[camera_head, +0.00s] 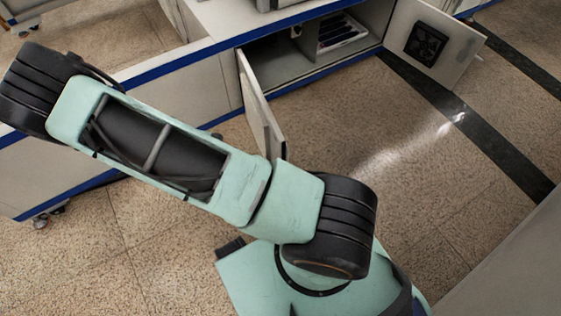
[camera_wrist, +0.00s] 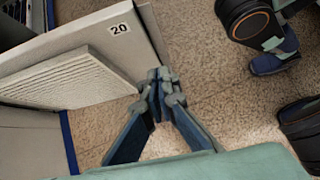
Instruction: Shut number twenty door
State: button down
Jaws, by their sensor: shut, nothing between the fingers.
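The number twenty door (camera_wrist: 110,48) is a pale grey panel in the wrist view, marked "20" near its upper corner, with a white ribbed panel (camera_wrist: 65,82) on the same face. It stands out at an angle from a cabinet. My gripper (camera_wrist: 160,78) is shut and empty, with its fingertips right at the door's free edge. I cannot tell whether they touch it. In the head view my gripper is out of sight. A door (camera_head: 262,108) stands open there, partly behind my arm; its number does not show, so I cannot tell if it is the same one.
A second open door (camera_head: 447,62) with a black fan grille stands at the right of the open cabinet (camera_head: 285,65). A row of blue-edged cabinets (camera_head: 190,90) runs along the back left. Speckled floor (camera_head: 390,150) is clear right of centre. A grey surface (camera_head: 520,265) fills the lower right.

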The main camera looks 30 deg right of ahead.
jog(key=f, duration=0.1)
jog(key=b, duration=0.4)
send_near(287, 161)
jog(key=shift+x, duration=2.85)
jog(key=shift+s+d, duration=0.15)
jog(key=shift+d, duration=0.05)
